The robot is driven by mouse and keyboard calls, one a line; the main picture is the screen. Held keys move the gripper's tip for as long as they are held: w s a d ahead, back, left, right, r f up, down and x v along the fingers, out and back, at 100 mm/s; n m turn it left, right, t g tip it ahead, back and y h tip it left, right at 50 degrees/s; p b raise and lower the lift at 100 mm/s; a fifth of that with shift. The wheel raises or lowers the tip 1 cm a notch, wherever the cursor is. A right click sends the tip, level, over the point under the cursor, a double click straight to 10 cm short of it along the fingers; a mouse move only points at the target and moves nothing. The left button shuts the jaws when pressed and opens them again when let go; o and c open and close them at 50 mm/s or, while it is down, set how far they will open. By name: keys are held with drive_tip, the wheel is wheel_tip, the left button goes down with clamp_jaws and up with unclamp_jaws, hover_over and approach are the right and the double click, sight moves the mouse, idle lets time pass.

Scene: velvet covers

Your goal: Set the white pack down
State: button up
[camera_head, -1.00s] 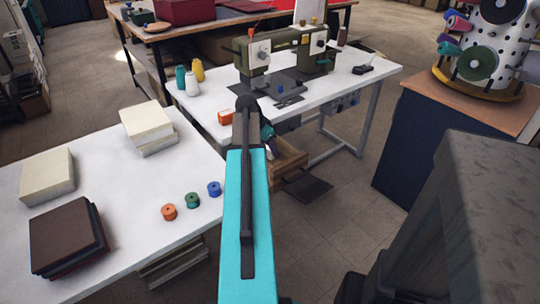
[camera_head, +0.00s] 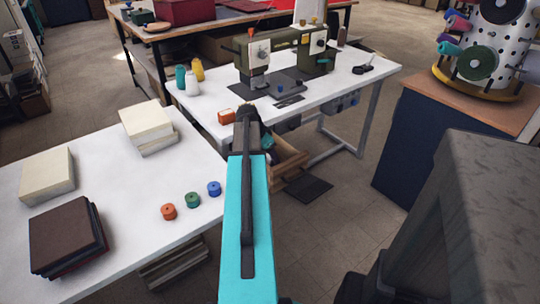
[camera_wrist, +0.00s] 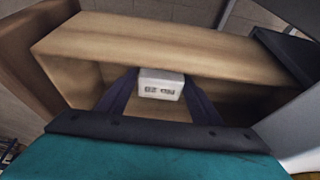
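The white pack (camera_wrist: 161,84) is a small pale block with dark printed marks on its near face. It shows in the wrist view between the two dark fingers of my gripper (camera_wrist: 161,90), which press against its left and right sides. My gripper holds it over or inside an open wooden drawer (camera_wrist: 150,42); the gap below the pack cannot be judged. In the head view the drawer (camera_head: 291,168) sits under the sewing table, and my arm hides the pack and most of my gripper.
The sewing table (camera_head: 350,88) carries a sewing machine (camera_head: 285,58), thread cones and an orange box. A white table (camera_head: 110,215) at left holds cream and dark stacks and three spools. A dark blue cabinet (camera_head: 410,150) stands at right. A dark panel (camera_head: 308,188) lies by the drawer.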

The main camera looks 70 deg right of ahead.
drive_tip(key=shift+o, duration=0.5)
drive_tip(key=shift+r, duration=0.15)
drive_tip(key=shift+r, duration=0.15)
drive_tip(key=v, duration=1.1)
drive_tip(key=shift+a+r, duration=0.15)
drive_tip(key=shift+r, duration=0.2)
drive_tip(key=shift+s, duration=0.1)
